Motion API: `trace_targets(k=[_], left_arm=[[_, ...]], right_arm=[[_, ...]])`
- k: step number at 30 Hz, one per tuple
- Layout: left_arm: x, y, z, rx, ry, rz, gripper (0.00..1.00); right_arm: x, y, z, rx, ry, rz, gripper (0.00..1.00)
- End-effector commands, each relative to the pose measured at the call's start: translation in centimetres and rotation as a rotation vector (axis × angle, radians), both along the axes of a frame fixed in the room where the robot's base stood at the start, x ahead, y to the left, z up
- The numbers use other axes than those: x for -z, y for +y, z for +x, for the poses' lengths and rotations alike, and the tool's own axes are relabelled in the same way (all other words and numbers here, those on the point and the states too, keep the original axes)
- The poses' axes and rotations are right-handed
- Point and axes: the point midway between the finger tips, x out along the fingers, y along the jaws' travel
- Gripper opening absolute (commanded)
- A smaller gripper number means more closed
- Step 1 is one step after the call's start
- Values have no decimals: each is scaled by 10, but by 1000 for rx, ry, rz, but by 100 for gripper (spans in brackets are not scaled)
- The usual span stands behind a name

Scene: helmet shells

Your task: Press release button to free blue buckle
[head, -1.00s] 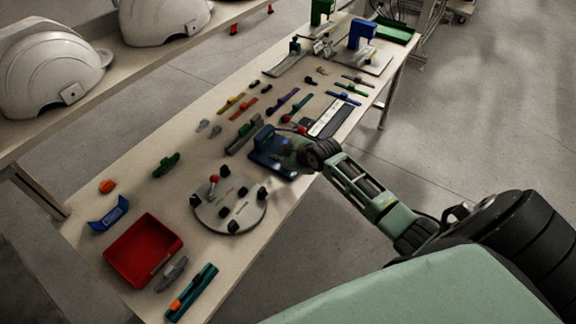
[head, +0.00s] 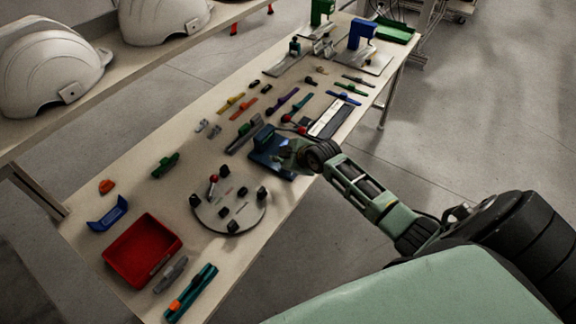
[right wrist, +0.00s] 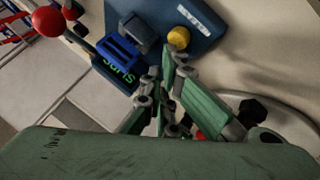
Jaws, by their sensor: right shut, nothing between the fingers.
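The dark blue fixture (head: 262,163) sits at the table's right edge in the head view. In the right wrist view its plate (right wrist: 205,22) carries a round yellow button (right wrist: 180,37), which I take as the release button. The blue buckle (right wrist: 118,50) is beside a grey-blue block on the fixture, left of the button. My right gripper (right wrist: 172,50) is shut and empty, its fingertips close to the yellow button; I cannot tell whether they touch it. In the head view my right gripper (head: 284,153) hides part of the fixture. My left gripper is not in view.
A round grey plate (head: 228,221) with dark knobs stands close to the fixture. A red-balled lever (right wrist: 48,21) is on the fixture's other side. A red tray (head: 143,250) and several small parts lie along the table. White helmets (head: 52,68) stand on a shelf at left.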

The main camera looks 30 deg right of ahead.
Motion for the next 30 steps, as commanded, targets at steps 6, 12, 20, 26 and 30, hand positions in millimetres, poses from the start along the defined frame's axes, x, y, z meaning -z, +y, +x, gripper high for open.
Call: trace_targets(k=[6,12,20,26,30], left_arm=[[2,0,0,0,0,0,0],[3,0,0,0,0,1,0],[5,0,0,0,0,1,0],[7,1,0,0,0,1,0],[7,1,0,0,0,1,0]], right_arm=[[2,0,0,0,0,0,0],[5,0,0,0,0,0,0],[8,0,0,0,0,0,0],[11,0,0,-1,1,0,0],[11,0,0,0,1,0,0]])
